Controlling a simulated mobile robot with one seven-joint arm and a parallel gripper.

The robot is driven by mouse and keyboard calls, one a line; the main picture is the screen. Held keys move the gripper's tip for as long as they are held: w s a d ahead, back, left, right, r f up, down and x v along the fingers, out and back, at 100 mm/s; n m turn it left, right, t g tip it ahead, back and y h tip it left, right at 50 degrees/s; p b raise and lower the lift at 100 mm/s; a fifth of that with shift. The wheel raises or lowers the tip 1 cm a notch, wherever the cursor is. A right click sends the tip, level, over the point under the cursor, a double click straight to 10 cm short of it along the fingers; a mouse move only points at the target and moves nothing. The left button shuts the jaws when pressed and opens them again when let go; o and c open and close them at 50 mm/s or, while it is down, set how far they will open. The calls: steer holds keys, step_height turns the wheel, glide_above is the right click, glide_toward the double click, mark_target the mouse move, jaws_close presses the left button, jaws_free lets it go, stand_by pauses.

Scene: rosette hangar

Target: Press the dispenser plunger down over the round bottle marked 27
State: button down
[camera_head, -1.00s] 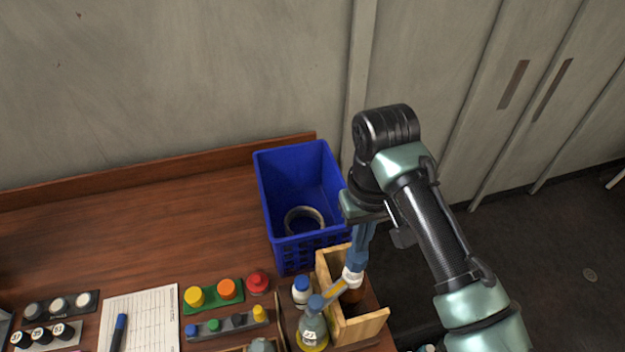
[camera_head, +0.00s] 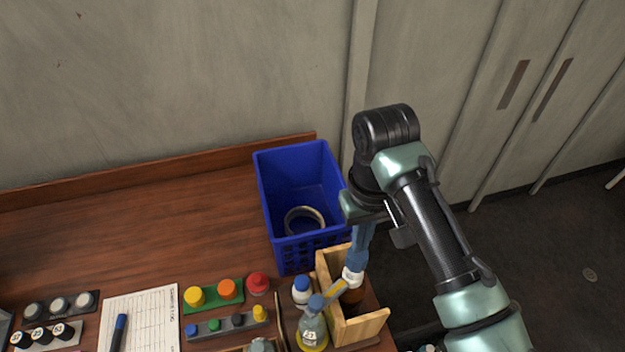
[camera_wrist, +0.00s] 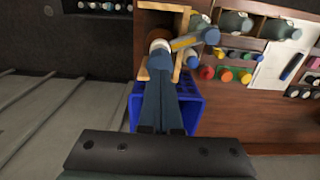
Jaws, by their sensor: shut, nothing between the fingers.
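A brown bottle (camera_head: 352,295) with a white top (camera_head: 352,277) stands in an open wooden box. A yellowish spout (camera_head: 336,290) reaches left from it to a blue end (camera_head: 316,302) over a clear round bottle (camera_head: 312,332) holding yellow liquid. That bottle's small label seems to read 27. My gripper (camera_head: 354,266) is shut, with its blue fingers pointing down at the white top. In the wrist view my gripper (camera_wrist: 160,62) and the white top (camera_wrist: 160,46) meet or nearly meet; exact contact is hidden. The spout (camera_wrist: 185,42) also shows there.
The wooden box (camera_head: 362,328) surrounds the brown bottle closely. A white bottle with a blue cap (camera_head: 301,288) stands just left. A blue basket (camera_head: 268,205) holding a grey ring (camera_head: 304,216) is behind. Capped racks and a paper sheet (camera_head: 140,315) lie further left. Bare tabletop is at back left.

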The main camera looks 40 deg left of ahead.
stand_by(0.4)
steer(key=shift+f+b, duration=0.8)
steer(key=shift+f, duration=0.85)
steer(key=shift+r, duration=0.15)
steer(key=shift+r+p, duration=3.35)
steer(key=shift+r, duration=0.1)
